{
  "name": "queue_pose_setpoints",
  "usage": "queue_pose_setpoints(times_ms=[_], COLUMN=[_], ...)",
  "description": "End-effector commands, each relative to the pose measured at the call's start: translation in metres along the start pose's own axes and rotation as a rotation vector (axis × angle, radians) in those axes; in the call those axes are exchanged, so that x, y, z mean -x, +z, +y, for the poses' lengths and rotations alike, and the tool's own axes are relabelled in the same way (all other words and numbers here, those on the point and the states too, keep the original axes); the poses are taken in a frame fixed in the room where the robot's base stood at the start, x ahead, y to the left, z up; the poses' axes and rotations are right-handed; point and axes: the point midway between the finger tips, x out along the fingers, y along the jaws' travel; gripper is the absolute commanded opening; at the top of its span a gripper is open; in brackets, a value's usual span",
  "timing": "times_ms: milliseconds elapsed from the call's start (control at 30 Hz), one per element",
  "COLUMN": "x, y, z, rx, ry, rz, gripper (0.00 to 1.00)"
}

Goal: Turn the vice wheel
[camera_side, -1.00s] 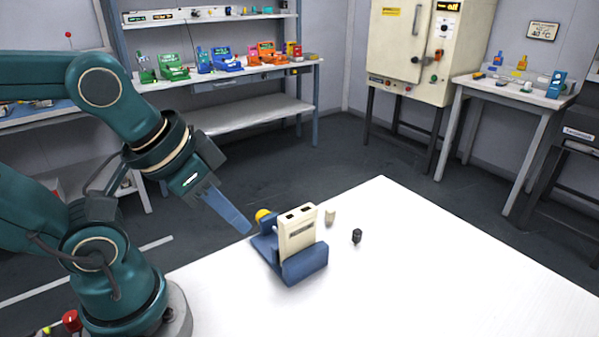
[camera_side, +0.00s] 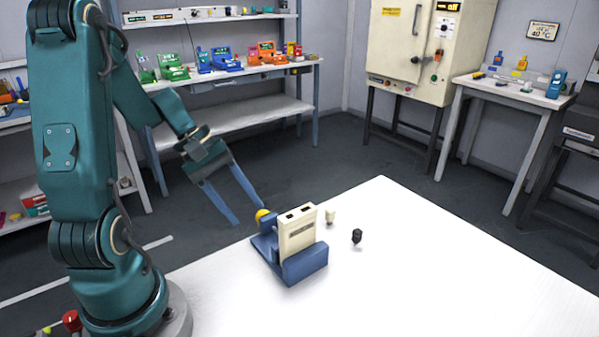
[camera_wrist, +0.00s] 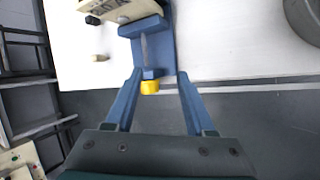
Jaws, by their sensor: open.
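The blue vice (camera_side: 306,263) stands on the white table with a cream box-shaped part (camera_side: 298,230) upright between its jaws. Its yellow wheel (camera_side: 262,215) is at the vice's back left end, near the table edge. In the wrist view the yellow wheel (camera_wrist: 150,87) is at the end of the blue vice (camera_wrist: 161,45). My gripper (camera_side: 249,212) is open and empty, with two long blue fingers pointing down toward the wheel. In the wrist view my gripper (camera_wrist: 159,80) has its fingers spread on either side of the wheel's line, apart from it.
A small cream piece (camera_side: 330,216) and a small black knob-like piece (camera_side: 357,236) lie on the white table (camera_side: 420,270) beside the vice. The table's right and front areas are clear. Shelves, a cream cabinet (camera_side: 410,50) and a side table (camera_side: 500,90) stand behind.

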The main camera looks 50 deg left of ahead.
Motion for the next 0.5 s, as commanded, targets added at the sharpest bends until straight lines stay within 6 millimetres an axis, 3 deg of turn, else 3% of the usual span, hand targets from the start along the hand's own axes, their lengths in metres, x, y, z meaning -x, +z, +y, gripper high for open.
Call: queue_pose_setpoints(times_ms=[100, 200, 367, 500], x=[-0.001, 0.000, -0.006, -0.023], y=[-0.027, -0.041, -0.046, -0.045], z=[-0.003, -0.001, 0.004, 0.006], rx=[0.123, 0.159, 0.153, 0.152], ry=[0.097, 0.149, 0.171, 0.167], rz=[0.008, 0.025, 0.036, 0.031], gripper=[0.55, 0.55, 0.55, 0.55])
